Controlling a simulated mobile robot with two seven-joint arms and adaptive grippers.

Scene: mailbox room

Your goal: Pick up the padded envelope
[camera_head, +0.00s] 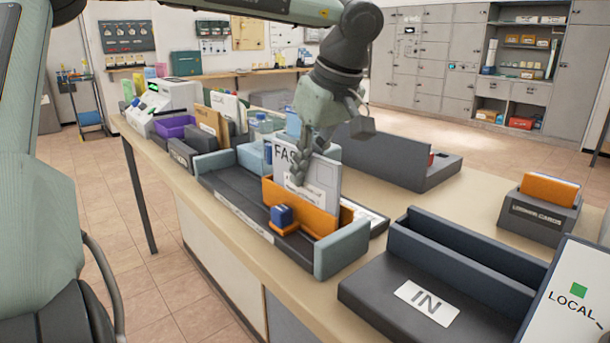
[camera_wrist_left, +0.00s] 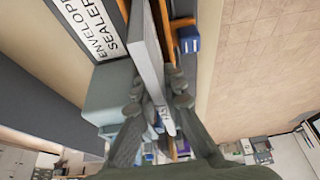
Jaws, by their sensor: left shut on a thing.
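A white, thick flat packet marked "FAS", which looks like the padded envelope (camera_head: 325,180), stands upright in the orange holder (camera_head: 312,216) of a long dark tray with pale teal ends (camera_head: 342,248). My left gripper (camera_head: 300,170) reaches down from above, its fingers at the packet's upper part. In the left wrist view the envelope (camera_wrist_left: 148,50) runs edge-on between the fingers of my left gripper (camera_wrist_left: 158,104), which is shut on it. The fingers hide part of its lettering. Its lower edge is hidden by the holder. My right gripper is not in view.
A small blue block (camera_head: 281,215) sits before the orange holder. A dark IN tray (camera_head: 375,285) and a card box (camera_head: 540,215) stand to the right. Other holders and a purple bin (camera_head: 174,127) crowd the left. Some counter (camera_head: 470,190) is bare.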

